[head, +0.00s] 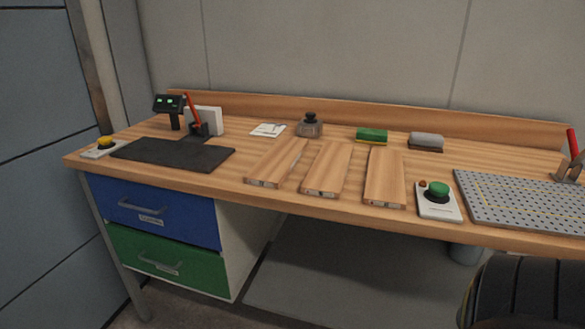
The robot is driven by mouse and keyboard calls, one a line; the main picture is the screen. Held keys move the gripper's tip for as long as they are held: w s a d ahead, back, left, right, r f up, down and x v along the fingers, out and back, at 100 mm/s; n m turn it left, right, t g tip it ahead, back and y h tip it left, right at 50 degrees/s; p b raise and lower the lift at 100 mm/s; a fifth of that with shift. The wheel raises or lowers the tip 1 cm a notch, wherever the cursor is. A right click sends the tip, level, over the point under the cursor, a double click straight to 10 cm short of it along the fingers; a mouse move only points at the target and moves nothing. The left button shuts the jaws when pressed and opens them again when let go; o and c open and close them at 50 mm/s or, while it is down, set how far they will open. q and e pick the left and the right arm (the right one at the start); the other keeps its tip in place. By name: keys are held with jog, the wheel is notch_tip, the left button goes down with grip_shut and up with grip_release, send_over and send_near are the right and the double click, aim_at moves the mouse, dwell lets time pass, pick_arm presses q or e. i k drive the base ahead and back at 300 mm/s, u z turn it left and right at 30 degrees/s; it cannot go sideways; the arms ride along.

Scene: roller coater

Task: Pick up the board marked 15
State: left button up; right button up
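Three wooden boards lie side by side on the workbench (245,175): a left board (279,162), a middle board (329,167) and a right board (385,175). Their long sides run from front to back, with gaps between them. Each front end carries a small pale label, too small to read, so I cannot tell which board is marked 15. Neither of my grippers is in view.
A black mat (172,153) lies left of the boards. A green-button box (438,199) and a grey perforated plate (520,200) are to the right. Drawers (155,211) are below.

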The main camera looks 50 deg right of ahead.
aim_at(385, 185)
jog(key=u, duration=0.4)
jog(key=i, duration=1.75)
jog(key=z, duration=2.4)
